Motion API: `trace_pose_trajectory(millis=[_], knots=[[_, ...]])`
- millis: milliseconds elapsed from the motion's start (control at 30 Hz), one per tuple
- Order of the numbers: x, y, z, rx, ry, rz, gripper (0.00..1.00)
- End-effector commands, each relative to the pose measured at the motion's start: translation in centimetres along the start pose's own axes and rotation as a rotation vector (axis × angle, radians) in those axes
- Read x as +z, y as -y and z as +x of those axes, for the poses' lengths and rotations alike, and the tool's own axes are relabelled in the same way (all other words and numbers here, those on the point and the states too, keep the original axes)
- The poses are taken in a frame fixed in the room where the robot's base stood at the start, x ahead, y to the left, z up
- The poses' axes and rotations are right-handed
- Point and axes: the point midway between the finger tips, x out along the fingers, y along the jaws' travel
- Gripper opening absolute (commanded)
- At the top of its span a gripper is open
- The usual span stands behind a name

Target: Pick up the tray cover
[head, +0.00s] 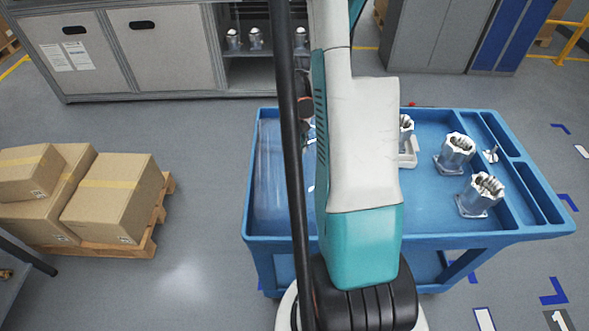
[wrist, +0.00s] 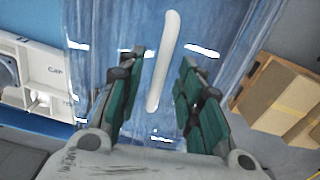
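The tray cover (wrist: 225,25) is a clear, bluish see-through sheet with a long white bar handle (wrist: 163,62). In the wrist view it fills the upper middle, and the handle runs nearly upright in the picture. My gripper (wrist: 160,68) is open, with one green-padded finger on each side of the handle in the picture. No contact shows, and I cannot tell how far the handle lies beyond the fingertips. In the head view the clear cover (head: 270,180) lies at the left end of the blue cart (head: 440,240). My arm hides its right part and my gripper there.
Metal housings (head: 480,194) stand on the cart's right half, near a white tray (head: 408,158) partly behind my arm. Cardboard boxes (head: 112,195) sit on a pallet to the left. A grey cabinet (head: 120,50) stands behind. Floor is clear between pallet and cart.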

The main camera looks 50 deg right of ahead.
Motion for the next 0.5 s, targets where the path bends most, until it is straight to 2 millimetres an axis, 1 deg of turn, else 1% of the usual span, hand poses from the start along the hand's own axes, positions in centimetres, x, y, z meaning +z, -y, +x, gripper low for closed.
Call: trace_pose_trajectory(millis=[33,167,433,467,500], knots=[[0.0,0.0,0.9,0.000,0.000,0.000,0.33],[0.0,0.0,2.1,0.000,0.000,0.000,0.33],[0.0,0.0,2.4,0.000,0.000,0.000,0.33],[0.0,0.0,2.4,0.000,0.000,0.000,0.31],[0.0,0.0,2.4,0.000,0.000,0.000,0.22]])
